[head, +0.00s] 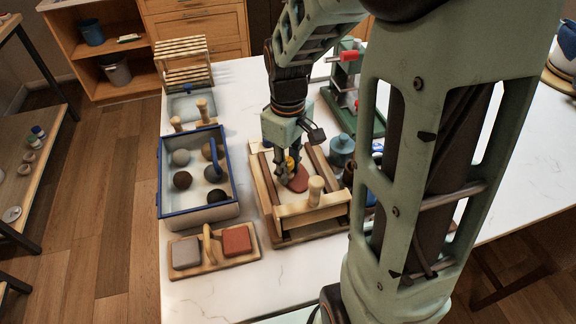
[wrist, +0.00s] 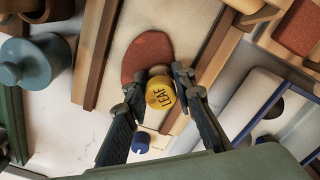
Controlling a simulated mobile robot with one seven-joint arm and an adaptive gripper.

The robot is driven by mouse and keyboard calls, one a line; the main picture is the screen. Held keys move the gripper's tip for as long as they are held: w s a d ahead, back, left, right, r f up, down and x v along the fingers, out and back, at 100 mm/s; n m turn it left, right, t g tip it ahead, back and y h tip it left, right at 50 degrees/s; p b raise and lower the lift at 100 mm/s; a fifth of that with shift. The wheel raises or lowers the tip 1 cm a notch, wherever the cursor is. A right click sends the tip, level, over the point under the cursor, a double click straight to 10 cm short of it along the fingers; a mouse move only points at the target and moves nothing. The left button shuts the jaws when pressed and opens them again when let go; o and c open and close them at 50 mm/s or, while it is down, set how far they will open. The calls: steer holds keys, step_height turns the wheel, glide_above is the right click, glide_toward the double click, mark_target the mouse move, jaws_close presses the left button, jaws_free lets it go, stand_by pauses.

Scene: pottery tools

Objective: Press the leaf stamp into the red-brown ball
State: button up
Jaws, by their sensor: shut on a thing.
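My gripper (head: 286,174) is shut on the yellow leaf stamp (wrist: 160,92), whose round top reads LEAF in the wrist view. In that view the fingertips (wrist: 158,84) lie on both sides of it. The red-brown clay (wrist: 152,53) looks like a flat rounded slab, not a ball. It lies on the pale board between wooden rails, and also shows in the head view (head: 299,181), beside the fingers. The stamp overlaps the clay's edge in the wrist view. Its underside is hidden, so I cannot tell whether it touches the clay.
A wooden frame with a roller (head: 312,207) surrounds the clay. To the left is a blue-rimmed tray (head: 198,216) with several balls. In front is a wooden holder (head: 213,255) with grey and red-brown blocks. A blue-grey pot (head: 341,149) stands right. A small blue piece (wrist: 140,142) is near the fingers.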

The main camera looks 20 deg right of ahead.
steer(key=shift+r+p, duration=2.25)
steer(key=shift+r, duration=0.7)
